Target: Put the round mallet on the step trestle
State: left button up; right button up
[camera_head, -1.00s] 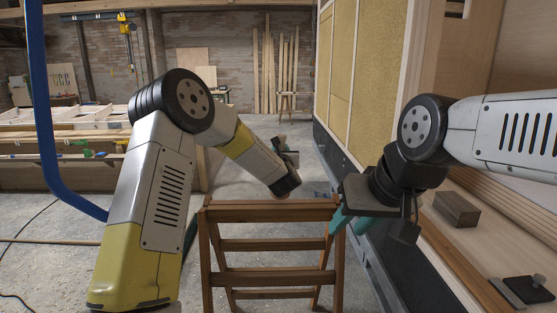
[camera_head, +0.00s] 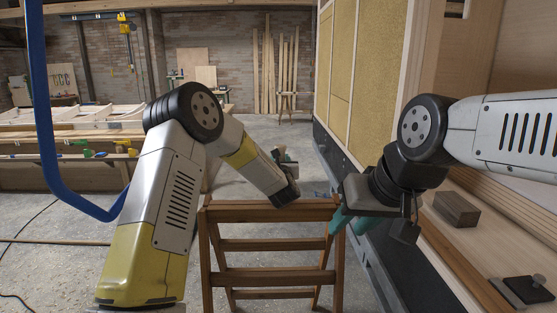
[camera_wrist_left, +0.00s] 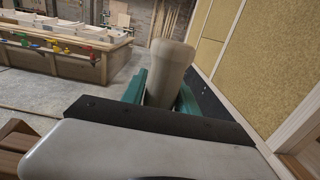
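The brown wooden step trestle (camera_head: 270,214) stands upright in front of me in the head view; a bit of its wood shows at the lower left of the left wrist view (camera_wrist_left: 14,142). In the left wrist view my left gripper (camera_wrist_left: 162,96) has its teal fingers on either side of the pale, rounded round mallet (camera_wrist_left: 171,62) and holds it. In the head view the mallet is mostly hidden behind my left wrist, just beyond the trestle's top. My right gripper (camera_head: 352,224) points down by the trestle's right side, its teal fingers apart and nothing seen between them.
A wooden block (camera_head: 456,209) and a dark flat tool (camera_head: 528,290) lie on the ledge at the right. A wall with yellow panels (camera_head: 350,70) rises behind. A workbench (camera_head: 70,150) stands at the left. The floor beyond the trestle is mostly clear.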

pick_arm(q)
jog(key=shift+o, duration=0.9)
jog(key=shift+r, duration=0.2)
jog(key=s, duration=1.2)
jog(key=s+a+r+m+g+h, duration=0.45)
jog(key=s+r+m, duration=0.4)
jog(key=m, duration=1.05)
jog(key=s+a+f+m+g, duration=0.1)
jog(key=s+a+m, duration=0.3)
jog(key=s, duration=0.5)
jog(key=s+a+f+m+g+y, duration=0.1)
jog(key=s+a+m+g, duration=0.3)
jog(key=s+m, duration=0.3)
jog(key=s+a+f+m+g+y, duration=0.1)
jog(key=s+a+m, duration=0.4)
jog(key=s, duration=0.6)
jog(key=shift+s+f+m+g, duration=0.15)
jog(key=shift+s+m+g, duration=0.05)
jog(key=shift+m+g, duration=0.55)
